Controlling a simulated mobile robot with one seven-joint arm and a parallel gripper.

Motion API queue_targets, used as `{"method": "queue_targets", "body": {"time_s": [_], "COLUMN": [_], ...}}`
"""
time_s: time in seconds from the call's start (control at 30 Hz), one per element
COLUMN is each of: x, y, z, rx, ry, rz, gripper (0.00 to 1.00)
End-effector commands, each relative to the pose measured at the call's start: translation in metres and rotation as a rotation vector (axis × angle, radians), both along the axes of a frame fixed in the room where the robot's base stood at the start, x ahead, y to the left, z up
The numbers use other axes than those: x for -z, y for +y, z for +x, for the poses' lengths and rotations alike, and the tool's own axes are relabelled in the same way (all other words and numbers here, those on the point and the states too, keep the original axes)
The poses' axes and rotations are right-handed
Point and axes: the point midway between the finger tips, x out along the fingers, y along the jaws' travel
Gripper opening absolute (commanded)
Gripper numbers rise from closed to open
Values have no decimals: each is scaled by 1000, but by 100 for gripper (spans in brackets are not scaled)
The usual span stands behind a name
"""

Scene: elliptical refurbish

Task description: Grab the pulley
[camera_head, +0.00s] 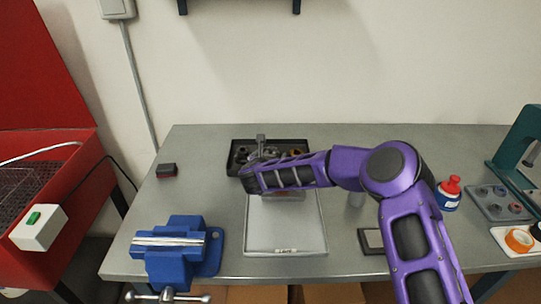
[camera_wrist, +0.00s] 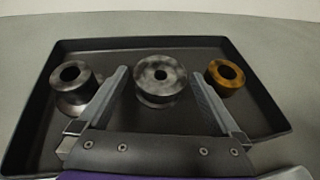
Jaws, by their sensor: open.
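A dark tray (camera_wrist: 45,100) holds three round parts in the wrist view. The middle one, a grey disc with a small centre hole and a flange below, looks like the pulley (camera_wrist: 160,92). A dark grey flanged bushing (camera_wrist: 75,88) stands to its left, and a bronze-coloured ring (camera_wrist: 224,76) to its right. My gripper (camera_wrist: 159,72) is open, its two fingers pointing toward the tray's far side, one on each side of the pulley. No contact is visible. In the head view my gripper (camera_head: 262,142) is over the tray (camera_head: 236,145), and my arm hides part of it.
A light, shallow tray (camera_head: 312,235) lies in front of the dark tray. A blue vise (camera_head: 185,250) is at the table's front left. A red-capped bottle (camera_head: 449,195) and a grey parts block (camera_head: 497,202) are at right. The table's back left is mostly clear.

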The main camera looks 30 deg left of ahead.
Motion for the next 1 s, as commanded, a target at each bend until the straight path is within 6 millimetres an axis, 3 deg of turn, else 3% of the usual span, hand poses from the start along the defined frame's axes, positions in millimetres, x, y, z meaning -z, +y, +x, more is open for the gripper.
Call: {"method": "queue_targets", "body": {"time_s": [0.2, 0.7, 1.0], "x": [0, -1, -9], "y": [0, 0, 0], "z": [0, 0, 1], "rx": [0, 0, 1], "ry": [0, -1, -1], "rz": [0, 0, 2], "gripper": [98, 11, 11]}}
